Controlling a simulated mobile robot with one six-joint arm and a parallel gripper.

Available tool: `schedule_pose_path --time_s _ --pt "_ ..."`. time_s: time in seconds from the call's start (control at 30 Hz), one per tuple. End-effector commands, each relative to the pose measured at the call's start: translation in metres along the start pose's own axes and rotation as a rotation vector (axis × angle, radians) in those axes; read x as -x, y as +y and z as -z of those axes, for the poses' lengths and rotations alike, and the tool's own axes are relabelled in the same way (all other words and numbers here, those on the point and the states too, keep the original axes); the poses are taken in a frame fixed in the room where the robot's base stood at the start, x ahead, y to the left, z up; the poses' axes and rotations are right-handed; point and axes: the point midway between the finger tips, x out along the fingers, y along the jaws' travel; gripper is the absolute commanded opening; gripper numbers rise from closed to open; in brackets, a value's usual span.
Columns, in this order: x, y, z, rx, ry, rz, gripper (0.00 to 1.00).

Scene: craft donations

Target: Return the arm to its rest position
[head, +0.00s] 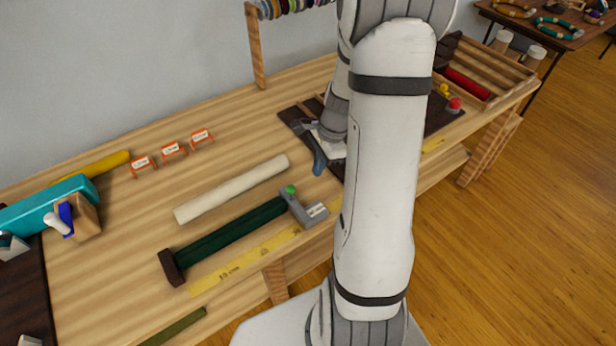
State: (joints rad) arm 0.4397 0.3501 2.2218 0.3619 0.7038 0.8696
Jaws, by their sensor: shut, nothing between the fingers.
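My white and grey arm (383,170) rises through the middle of the view and bends down behind itself toward the workbench. My gripper (319,158) shows only partly, left of the upright arm link, low over a dark board (295,118) on the bench. It looks shut, and I see nothing held in it. The arm link hides part of the gripper and the board, so I cannot tell whether the gripper touches the board.
The workbench (110,240) holds a cream roll (232,189), a dark green bar tool (230,232), several orange-edged labels (173,151) and a teal tool (48,204). A wooden tray (490,66) stands at the right. Wooden floor (520,220) is clear at the right.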

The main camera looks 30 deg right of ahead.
Motion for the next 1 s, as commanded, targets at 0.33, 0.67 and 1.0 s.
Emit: schedule_pose_path --time_s 0.33,0.67,1.0 --pt "0.054 0.0 -0.001 0.002 0.0 -0.001 0.0" --pt "0.063 0.001 -0.007 0.035 0.007 0.001 0.0" --pt "0.114 0.043 -0.088 0.682 0.155 0.033 0.0"
